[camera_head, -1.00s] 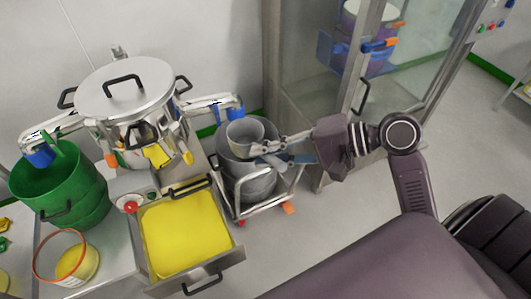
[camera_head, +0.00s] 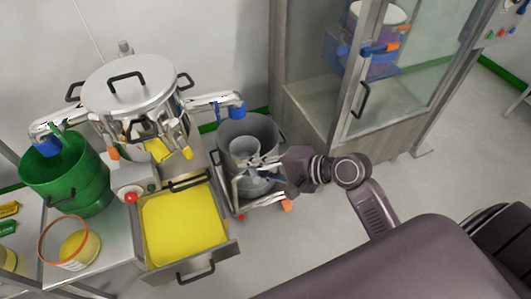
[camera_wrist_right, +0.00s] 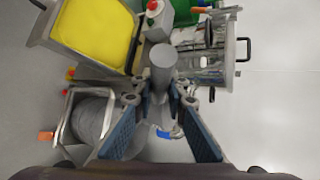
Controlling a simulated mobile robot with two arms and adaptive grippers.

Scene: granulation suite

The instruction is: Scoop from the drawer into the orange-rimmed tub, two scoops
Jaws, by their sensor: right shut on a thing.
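My right gripper (camera_head: 264,166) is shut on a grey cup-shaped scoop (camera_head: 244,150), which also shows in the right wrist view (camera_wrist_right: 163,56). The scoop shows against the large grey vessel; its visible inside looks grey, with no yellow seen. The drawer (camera_head: 216,262) is pulled out and holds yellow material (camera_head: 183,222), to the left of the scoop. The orange-rimmed tub (camera_head: 88,258) stands at the lower left with some yellow material in it, well away from the gripper. In the right wrist view the drawer (camera_wrist_right: 131,62) is at upper left. My left gripper is not in view.
The large grey vessel (camera_head: 268,128) stands on a small trolley beside the drawer. A green bucket (camera_head: 75,180) is behind the tub, and a lidded steel vessel (camera_head: 130,85) is behind the drawer. A glass-doored cabinet (camera_head: 300,115) is at right. Open floor lies right of the drawer.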

